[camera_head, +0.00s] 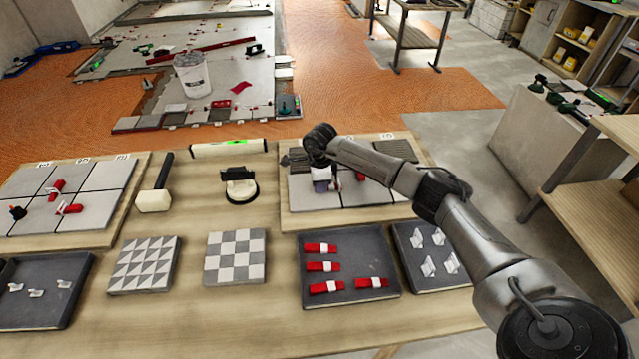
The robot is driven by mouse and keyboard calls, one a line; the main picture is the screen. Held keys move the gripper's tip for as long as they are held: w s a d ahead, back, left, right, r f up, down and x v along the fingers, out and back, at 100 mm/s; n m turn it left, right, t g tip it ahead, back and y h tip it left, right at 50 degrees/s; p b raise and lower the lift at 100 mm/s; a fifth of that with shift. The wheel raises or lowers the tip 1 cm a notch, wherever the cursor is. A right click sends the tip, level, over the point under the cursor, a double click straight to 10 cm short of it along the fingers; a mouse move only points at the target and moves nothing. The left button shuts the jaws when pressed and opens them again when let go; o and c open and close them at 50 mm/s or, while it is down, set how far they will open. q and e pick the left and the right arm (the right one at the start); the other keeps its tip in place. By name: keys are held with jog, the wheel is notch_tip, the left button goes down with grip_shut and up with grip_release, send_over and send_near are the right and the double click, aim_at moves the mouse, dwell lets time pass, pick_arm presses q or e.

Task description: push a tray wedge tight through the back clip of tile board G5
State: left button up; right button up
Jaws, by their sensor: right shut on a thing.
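The right tile board (289,218) carries grey tiles, and my right arm covers much of it. My right gripper (322,186) is low over its left tiles, shut on a red wedge (334,184) of which only a little shows beside the fingers. Another red wedge (360,177) sits on the board just to the right. The clip at the fingertips is hidden, so I cannot tell how far the wedge is in it. A dark tray (345,245) in front holds several red wedges (322,267). My left gripper is out of view.
A tray of white clips (429,268) stands right of the wedge tray. Two patterned tiles (145,265) (235,256), a mallet (156,198) and a black suction lifter (240,186) lie left. Another tile board (95,215) is far left.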

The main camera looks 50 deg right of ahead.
jog(key=shift+s+d, duration=0.3)
jog(key=shift+s+d, duration=0.3)
jog(key=shift+s, duration=0.1)
dwell(0.6)
jog(key=shift+s+d+p, duration=0.15)
jog(key=shift+d+p, duration=0.05)
jog(key=shift+p, duration=0.1)
dwell(0.6)
jog(key=o, duration=0.7)
jog(key=shift+d, duration=0.1)
jog(key=shift+o, duration=1.1)
